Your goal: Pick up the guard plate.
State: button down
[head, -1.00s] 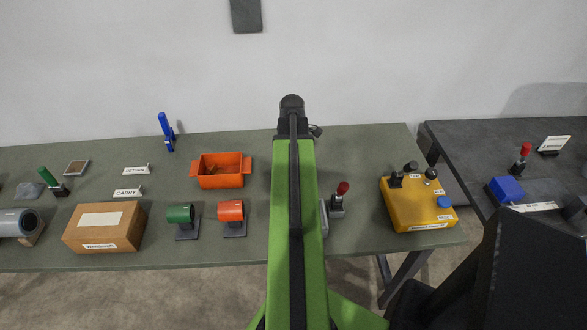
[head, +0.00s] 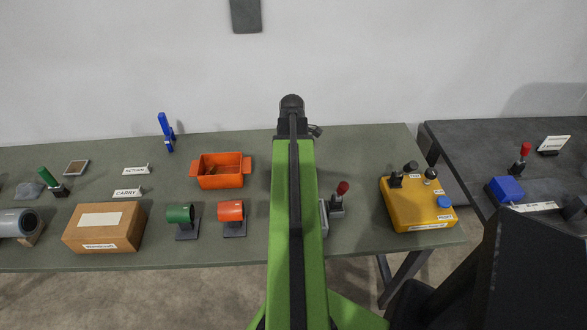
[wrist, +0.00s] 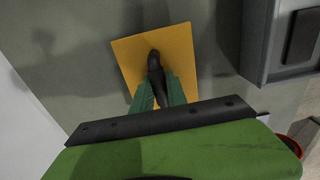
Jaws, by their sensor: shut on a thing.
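The guard plate (wrist: 182,45) is a flat yellow square with a dark upright grip (wrist: 154,61) at its middle, seen in the wrist view. My gripper (wrist: 158,82) has its green fingers closed around that dark grip, over the plate. The lower part of the plate is hidden behind my fingers and wrist. I cannot tell whether the plate rests on the table or is slightly above it. In the head view my green arm hides the plate and the gripper.
The grey-green table (head: 380,150) holds an orange tray (head: 221,183), a cardboard box (head: 104,227), a red-knobbed lever (head: 341,190) and a yellow control box (head: 417,204). A grey casing (wrist: 282,45) stands right of the plate in the wrist view.

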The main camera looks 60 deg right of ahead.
jog(key=shift+r, duration=0.15)
notch_tip(320, 180, up, 4)
jog(key=p, duration=0.4)
jog(key=s+r+p, duration=0.6)
jog(key=s+p, duration=0.1)
jog(key=s, duration=0.4)
jog(key=shift+s+d+r, duration=0.2)
jog(key=shift+s+r, duration=0.15)
jog(key=shift+r, duration=0.05)
